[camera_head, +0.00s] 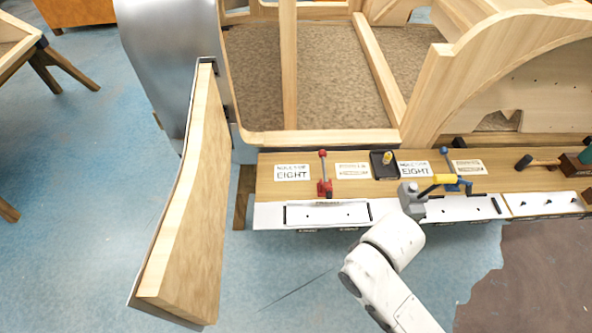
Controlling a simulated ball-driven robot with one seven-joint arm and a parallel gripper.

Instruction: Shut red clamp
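The red clamp (324,177) stands on the front part of the wooden bench, left of centre. Its handle points upright, with a red knob at the top, and its base is at the rear edge of a white plate (328,215). My gripper (414,196) is to the right of the red clamp, apart from it, over the bench's front edge. A yellow piece extends right from my gripper towards the blue clamp (445,165); I cannot tell whether it belongs to the gripper. The fingertips are not clear, and nothing shows held.
A tall curved wooden panel with a metal face (190,200) stands left of the bench. A black tray (384,165) lies between the clamps. A mallet (535,162) lies at the right. The wooden bodyframe (320,138) rises behind.

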